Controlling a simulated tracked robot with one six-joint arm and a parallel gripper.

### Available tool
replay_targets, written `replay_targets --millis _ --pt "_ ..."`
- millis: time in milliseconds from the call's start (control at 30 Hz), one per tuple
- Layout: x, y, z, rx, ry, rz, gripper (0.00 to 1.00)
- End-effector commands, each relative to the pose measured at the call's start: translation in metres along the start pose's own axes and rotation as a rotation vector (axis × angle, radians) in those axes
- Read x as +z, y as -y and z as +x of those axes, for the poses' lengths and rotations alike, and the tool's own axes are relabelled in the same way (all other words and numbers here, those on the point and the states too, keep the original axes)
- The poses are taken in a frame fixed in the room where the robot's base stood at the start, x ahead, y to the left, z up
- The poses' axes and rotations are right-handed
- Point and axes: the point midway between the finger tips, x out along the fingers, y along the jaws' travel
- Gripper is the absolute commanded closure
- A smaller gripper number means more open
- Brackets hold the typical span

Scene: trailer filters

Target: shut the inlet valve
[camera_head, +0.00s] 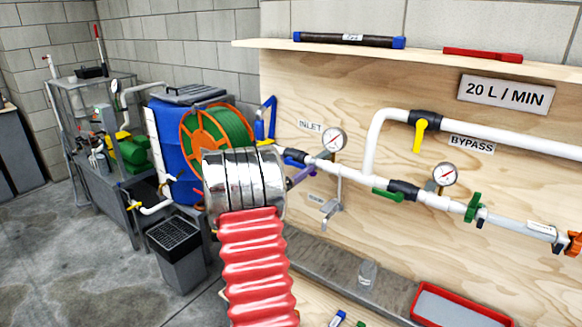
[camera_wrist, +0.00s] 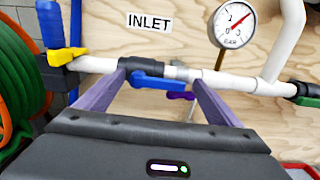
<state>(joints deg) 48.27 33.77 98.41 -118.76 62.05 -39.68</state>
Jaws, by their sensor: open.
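The inlet valve (camera_wrist: 140,67) is a dark body on the white pipe under the INLET label in the wrist view. Its blue handle (camera_wrist: 162,83) lies roughly along the pipe, pointing right. My gripper (camera_wrist: 161,78) is open, its two purple fingers spread to either side of the handle. I cannot tell whether either finger touches it. In the head view the inlet valve (camera_head: 295,156) shows beside my silver wrist, with a purple finger of my gripper (camera_head: 300,177) just below it. The rest of the gripper is hidden there.
A pressure gauge (camera_wrist: 234,23) stands above the pipe to the right. A blue upright handle (camera_wrist: 50,25) and a green hose reel (camera_head: 215,135) are at the left. A yellow bypass valve (camera_head: 420,132) and a green-handled valve (camera_head: 390,193) are further right.

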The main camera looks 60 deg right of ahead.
Motion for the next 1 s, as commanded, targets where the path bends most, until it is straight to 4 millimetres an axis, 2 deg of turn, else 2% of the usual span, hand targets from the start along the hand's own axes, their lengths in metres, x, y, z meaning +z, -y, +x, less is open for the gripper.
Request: replay_targets --millis 167,1000 --pt "0.0001 0.0000 -0.0002 0.000 0.000 0.000 0.12" --pt "0.0002 -0.0005 -0.0006 0.001 0.000 0.001 0.72"
